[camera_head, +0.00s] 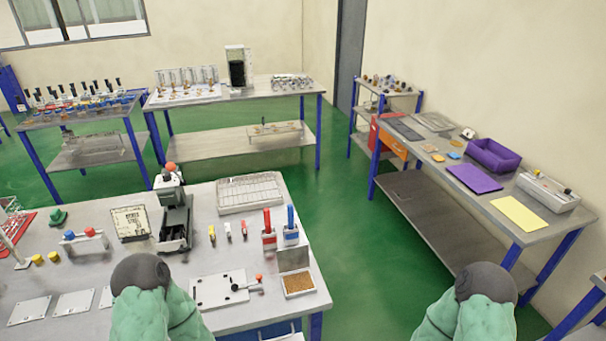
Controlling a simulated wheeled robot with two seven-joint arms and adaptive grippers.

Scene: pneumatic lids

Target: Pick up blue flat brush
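A blue-handled tool (290,218), which looks like the blue flat brush, stands upright near the right edge of the near grey table (200,200). Its lower part meets a pale block with a blue front, and I cannot make out bristles. A similar red-handled tool (267,222) stands just left of it. My two arms show only as green-sleeved links with dark rounded ends at the bottom of the view. Neither gripper's fingers show.
A tray of brown grains (298,284) sits in front of the blue tool. A white plate with a small lever (225,289) lies to its left, and a white rack (249,193) lies behind. Green floor separates this table from the right-hand bench (520,232).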

